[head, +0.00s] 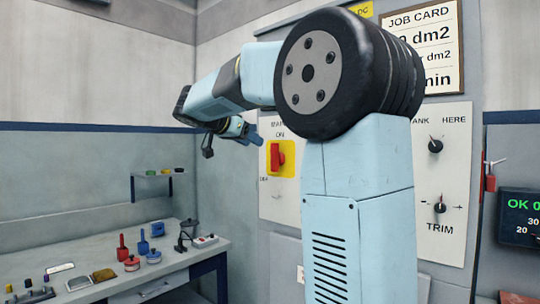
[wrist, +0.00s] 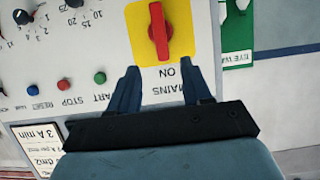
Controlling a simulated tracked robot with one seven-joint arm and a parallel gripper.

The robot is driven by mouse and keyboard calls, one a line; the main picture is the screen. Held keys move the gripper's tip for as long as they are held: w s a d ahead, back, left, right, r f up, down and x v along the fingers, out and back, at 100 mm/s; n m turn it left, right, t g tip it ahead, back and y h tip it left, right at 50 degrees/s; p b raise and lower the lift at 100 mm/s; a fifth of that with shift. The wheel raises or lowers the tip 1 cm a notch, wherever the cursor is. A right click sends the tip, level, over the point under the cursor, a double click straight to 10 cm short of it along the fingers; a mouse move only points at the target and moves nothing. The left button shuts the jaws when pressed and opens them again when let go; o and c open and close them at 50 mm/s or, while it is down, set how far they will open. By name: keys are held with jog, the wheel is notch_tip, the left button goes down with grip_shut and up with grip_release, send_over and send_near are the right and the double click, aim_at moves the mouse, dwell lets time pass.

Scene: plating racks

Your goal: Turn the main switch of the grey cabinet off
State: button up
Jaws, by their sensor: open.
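The main switch is a red handle (head: 277,157) on a yellow plate (head: 289,172), on the pale front panel of the grey cabinet (head: 283,247). In the wrist view, which is upside down, the red handle (wrist: 158,32) stands upright on its yellow plate (wrist: 179,45), in line with the MAINS ON lettering. My gripper (wrist: 162,76) is open and empty, its two fingers spread just short of the handle and apart from it. In the head view my gripper (head: 256,139) is up and left of the switch; its fingertips are small there.
START, STOP and RESET buttons and dials (wrist: 72,4) sit beside the switch. A TRIM panel (head: 440,240) is right of my arm, which hides part of the cabinet. A bench (head: 130,268) with red and blue tools stands at left, below a small shelf (head: 160,175).

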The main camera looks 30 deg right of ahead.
aim_at(273, 153)
jog(key=x, duration=1.1)
jog(key=shift+w+d+f, duration=0.15)
jog(key=shift+d+f, duration=0.05)
jog(key=shift+d, duration=0.1)
jog(key=shift+c, duration=0.3)
